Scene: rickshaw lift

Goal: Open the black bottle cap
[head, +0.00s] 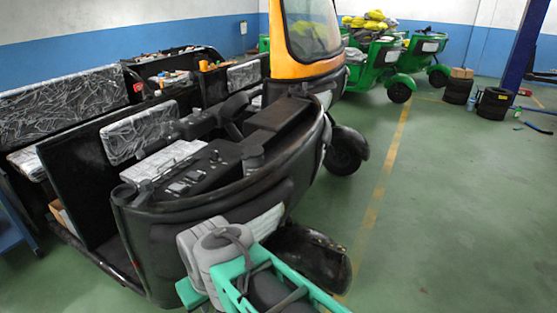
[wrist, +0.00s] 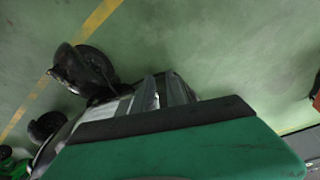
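A short dark upright cylinder (head: 252,158) stands on the black front shelf of the open rickshaw (head: 215,180) in the head view. It may be the black bottle cap, but it is too small to be sure, and no bottle is clear under it. A teal and grey part (head: 235,270), which seems to be my arm, is at the bottom of the head view, lower than and apart from the cylinder. In the wrist view a green block with a black edge fills the bottom, with grey strips (wrist: 165,92) beyond it. I cannot make out fingertips or a held thing.
A rickshaw with an orange windscreen frame (head: 308,35) stands behind, with green vehicles (head: 375,62) farther back. Stacked tyres (head: 493,103) and a dark blue post (head: 522,45) are at the right. The green floor (head: 450,200) right of the yellow line is mostly clear.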

